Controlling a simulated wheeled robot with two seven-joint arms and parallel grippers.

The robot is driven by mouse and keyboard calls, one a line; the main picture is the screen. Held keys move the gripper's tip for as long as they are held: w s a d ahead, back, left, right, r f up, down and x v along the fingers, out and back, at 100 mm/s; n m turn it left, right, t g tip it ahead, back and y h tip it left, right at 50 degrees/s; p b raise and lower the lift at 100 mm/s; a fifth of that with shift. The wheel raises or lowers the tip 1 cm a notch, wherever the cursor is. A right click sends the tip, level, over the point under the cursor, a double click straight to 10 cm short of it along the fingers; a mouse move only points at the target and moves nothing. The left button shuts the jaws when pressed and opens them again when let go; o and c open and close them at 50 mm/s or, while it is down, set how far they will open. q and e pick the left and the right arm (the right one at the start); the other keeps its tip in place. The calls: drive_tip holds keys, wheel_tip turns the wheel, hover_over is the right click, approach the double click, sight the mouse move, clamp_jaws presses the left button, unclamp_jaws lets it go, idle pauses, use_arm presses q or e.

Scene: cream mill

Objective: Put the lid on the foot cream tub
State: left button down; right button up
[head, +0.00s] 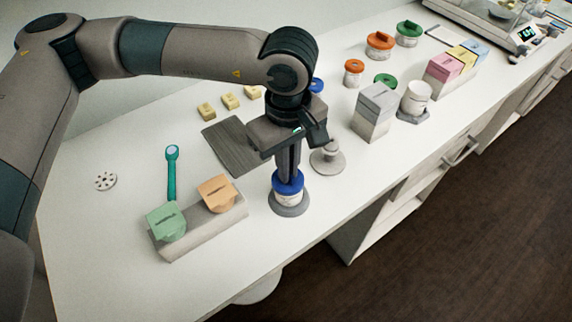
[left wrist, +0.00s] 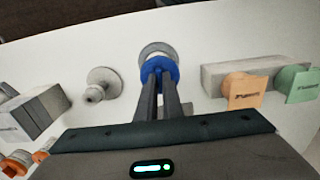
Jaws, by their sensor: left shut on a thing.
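A blue lid (head: 288,183) is between the fingertips of my left gripper (head: 288,172), which points straight down and is shut on it. The lid sits level at the top of a white tub (head: 288,198) with a label too small to read. I cannot tell whether it is fully seated. The tub stands on a round grey base (head: 291,210). In the left wrist view, the blue lid (left wrist: 160,67) is at my left gripper's tips (left wrist: 160,82), hiding most of the tub. My right gripper is not in view.
A grey knobbed weight (head: 328,157) stands close right of the tub. A block with green and orange pieces (head: 205,227) is at the left. An open white tub (head: 415,97), a green lid (head: 385,81) and grey boxes (head: 374,112) are farther right. The counter's front edge is near.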

use_arm(q)
drive_tip(key=shift+f, duration=0.5)
drive_tip(key=c, duration=1.4)
unclamp_jaws()
drive_tip(key=shift+a, duration=0.1)
drive_tip(key=shift+o, duration=0.2)
drive_tip(key=shift+r, duration=0.1)
drive_tip(key=shift+r, duration=2.8)
drive_tip(key=shift+d+r+p, duration=0.3)
drive_tip(key=shift+r+p, duration=0.1)
drive_tip(key=shift+r, duration=0.3)
drive_tip(key=shift+r, duration=0.1)
